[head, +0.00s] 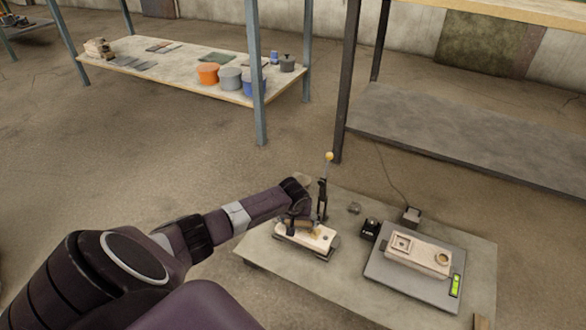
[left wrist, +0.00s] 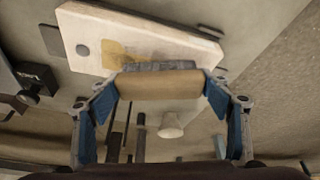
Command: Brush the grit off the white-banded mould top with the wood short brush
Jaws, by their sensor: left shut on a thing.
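The mould (head: 296,238) is a long pale block on the low table, under my left gripper (head: 312,222). It also shows in the left wrist view (left wrist: 180,42), with a dark round spot near one end; I cannot make out its white band. A yellow-tan patch of what looks like grit (left wrist: 118,58) lies on its top. My left gripper (left wrist: 160,98) is shut on the wood short brush (left wrist: 160,85), a tan handle with a grey bristle edge. The bristles are at the mould's near edge, beside the patch; I cannot tell whether they touch. My right gripper is out of view.
Right of the mould, a second pale block (head: 410,254) with openings lies on a grey plate (head: 390,276) with a green level (head: 455,285). A small black object (head: 371,228) stands between them. A thin post with a yellow ball (head: 328,157) rises behind the mould. The table front (head: 320,280) is clear.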

